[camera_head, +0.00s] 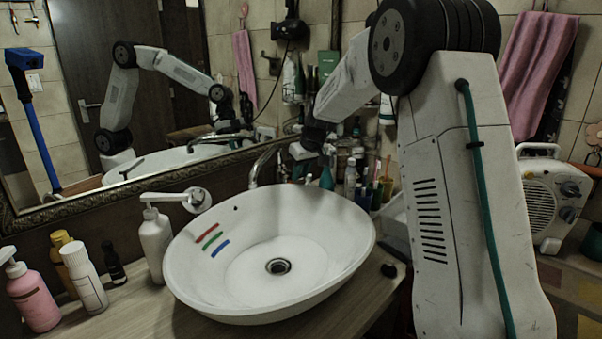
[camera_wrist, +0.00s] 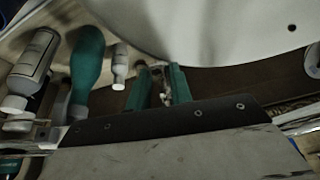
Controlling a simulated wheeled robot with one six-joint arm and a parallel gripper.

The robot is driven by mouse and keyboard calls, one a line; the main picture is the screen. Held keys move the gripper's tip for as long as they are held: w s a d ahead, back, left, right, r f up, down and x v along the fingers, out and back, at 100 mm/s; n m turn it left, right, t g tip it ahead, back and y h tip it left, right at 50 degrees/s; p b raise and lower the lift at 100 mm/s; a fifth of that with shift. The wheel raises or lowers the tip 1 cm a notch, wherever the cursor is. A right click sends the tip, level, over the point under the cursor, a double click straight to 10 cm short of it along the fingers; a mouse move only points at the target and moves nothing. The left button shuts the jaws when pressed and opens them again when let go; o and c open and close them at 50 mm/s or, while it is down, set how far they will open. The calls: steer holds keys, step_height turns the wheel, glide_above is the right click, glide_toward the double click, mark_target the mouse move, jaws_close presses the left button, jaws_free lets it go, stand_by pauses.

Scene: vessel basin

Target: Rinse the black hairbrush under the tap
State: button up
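The white oval basin (camera_head: 300,270) stands on the counter with its drain in the middle; its rim also shows in the wrist view (camera_wrist: 215,30). The metal tap (camera_head: 262,165) rises behind the basin's back rim, and I see no clear water stream. I cannot make out the black hairbrush for certain in either view. My gripper (camera_wrist: 160,88) has two teal fingers set apart, pointing down beside the basin's outer edge. A small pale shape shows between them, apparently background. In the head view my arm reaches behind the basin's back right, and the fingertips are hard to make out.
A teal bottle (camera_wrist: 88,58) and a white bottle (camera_wrist: 36,58) stand close beside my fingers. A soap dispenser (camera_head: 155,240) and several bottles stand left of the basin. Red, green and blue strips lie inside the basin. A small black object (camera_head: 388,270) sits at its right.

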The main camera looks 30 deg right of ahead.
jaws_close()
steer(key=shift+w+r, duration=0.25)
steer(key=shift+r, duration=0.25)
steer(key=o, duration=0.8)
jaws_free()
steer(key=shift+o, duration=0.2)
